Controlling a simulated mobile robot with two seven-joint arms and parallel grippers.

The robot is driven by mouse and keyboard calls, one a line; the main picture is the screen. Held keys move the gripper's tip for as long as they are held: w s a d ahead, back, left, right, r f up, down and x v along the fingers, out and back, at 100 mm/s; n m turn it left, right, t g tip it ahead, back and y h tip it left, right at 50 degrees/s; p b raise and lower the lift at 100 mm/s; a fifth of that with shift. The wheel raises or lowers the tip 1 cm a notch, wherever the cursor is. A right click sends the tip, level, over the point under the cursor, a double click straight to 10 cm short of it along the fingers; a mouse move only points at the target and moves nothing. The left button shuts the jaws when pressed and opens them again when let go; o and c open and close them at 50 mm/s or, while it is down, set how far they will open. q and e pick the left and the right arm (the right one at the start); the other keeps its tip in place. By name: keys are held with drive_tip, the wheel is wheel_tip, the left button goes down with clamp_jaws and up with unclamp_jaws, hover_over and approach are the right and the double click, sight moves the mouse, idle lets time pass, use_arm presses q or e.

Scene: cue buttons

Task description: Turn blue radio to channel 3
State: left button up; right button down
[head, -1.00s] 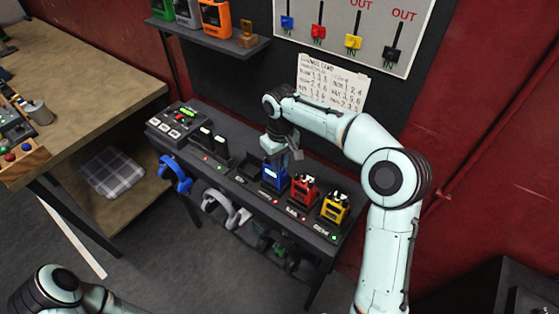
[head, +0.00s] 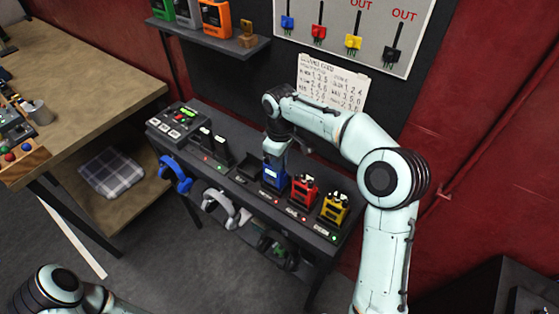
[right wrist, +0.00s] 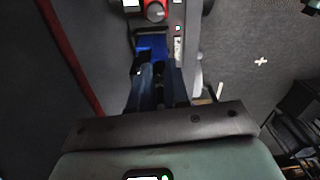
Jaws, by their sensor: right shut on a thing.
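The blue radio (head: 274,178) stands upright on the dark shelf (head: 244,206), left of the red radio (head: 303,190) and the yellow radio (head: 335,207). It has a small light screen on its front. My right gripper (head: 275,154) is right above the blue radio, shut on its top. In the right wrist view the fingers (right wrist: 158,78) reach down onto the top of the blue radio (right wrist: 152,45). They hide the knob, so its setting cannot be read. My left gripper is out of the picture; only part of my left arm shows at the lower left.
A handwritten sheet (head: 331,86) hangs on the wall behind. Black radios (head: 213,147) and a button panel (head: 181,121) stand on the left of the shelf. Blue headphones (head: 175,174) and white ones (head: 221,207) hang at its front edge.

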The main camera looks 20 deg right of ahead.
drive_tip(key=c, duration=1.1)
unclamp_jaws()
wheel_tip(320, 180, up, 13)
drive_tip(key=shift+d+r, duration=0.1)
drive_tip(key=shift+r, duration=0.1)
